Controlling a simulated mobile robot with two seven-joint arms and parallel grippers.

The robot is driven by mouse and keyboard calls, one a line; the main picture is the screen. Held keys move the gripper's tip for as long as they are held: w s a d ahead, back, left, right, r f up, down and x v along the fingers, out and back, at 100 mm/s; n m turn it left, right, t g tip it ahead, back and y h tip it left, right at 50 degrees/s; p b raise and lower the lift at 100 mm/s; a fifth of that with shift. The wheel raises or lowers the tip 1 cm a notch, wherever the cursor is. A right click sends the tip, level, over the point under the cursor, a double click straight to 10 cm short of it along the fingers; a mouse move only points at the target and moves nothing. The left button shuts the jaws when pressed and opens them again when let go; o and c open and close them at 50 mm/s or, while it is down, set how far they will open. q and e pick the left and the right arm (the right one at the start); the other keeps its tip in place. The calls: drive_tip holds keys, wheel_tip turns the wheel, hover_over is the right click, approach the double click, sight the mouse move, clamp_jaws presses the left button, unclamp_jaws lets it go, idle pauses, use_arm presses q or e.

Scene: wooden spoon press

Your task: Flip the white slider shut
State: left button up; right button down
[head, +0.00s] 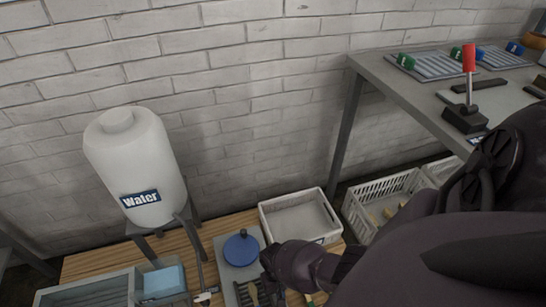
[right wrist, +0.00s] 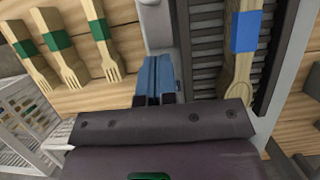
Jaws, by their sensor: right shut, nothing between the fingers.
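A small white piece (head: 205,296), possibly the slider, sits at the lower end of a thin upright rod, left of the blue round lid in the head view. I cannot tell for sure that it is the slider, or whether it is open. My right gripper shows its blue fingers (right wrist: 157,78) together and empty in the right wrist view. They are over a light grey strip (right wrist: 160,25) beside a dark ribbed tray. In the head view my right arm comes in from the right and hides part of the workbench. My left gripper is not in view.
A wooden spoon with a blue band (right wrist: 245,45) lies on the ribbed tray (right wrist: 208,60). Several wooden forks with green bands (right wrist: 98,35) lie left. A white water tank (head: 140,165), blue lid (head: 241,249) and white crate (head: 300,215) surround the area. A red-handled lever (head: 468,60) stands right.

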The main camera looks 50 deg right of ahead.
drive_tip(key=shift+s+a+p, duration=0.4)
drive_tip(key=shift+s+a, duration=0.05)
drive_tip(key=shift+s, duration=0.15)
drive_tip(key=shift+s+a+r, duration=0.15)
drive_tip(key=shift+s+a, duration=0.25)
drive_tip(key=shift+s, duration=0.3)
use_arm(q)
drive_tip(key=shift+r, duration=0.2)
use_arm(e)
drive_tip(key=shift+s+a, duration=0.2)
drive_tip(key=shift+s, duration=0.2)
